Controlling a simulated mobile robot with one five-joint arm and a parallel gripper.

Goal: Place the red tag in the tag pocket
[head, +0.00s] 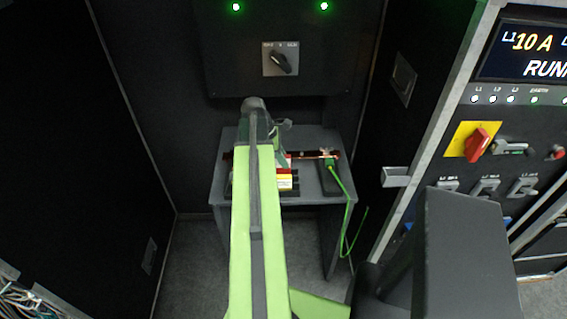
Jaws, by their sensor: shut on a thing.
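My gripper (281,152) is partly hidden behind my green arm, above a small dark table. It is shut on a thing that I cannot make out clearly. A small piece with red, yellow and white bands (287,180) shows just right of the arm, at the table top. I cannot tell whether it is the red tag, or whether the gripper touches it.
The dark table (308,198) bears a copper-coloured bar and a green clamp (330,161) with a hanging green cable (350,215). A red-handled switch (477,144) is on the right cabinet. A rotary switch (281,62) is on the back panel. A dark block stands at front right.

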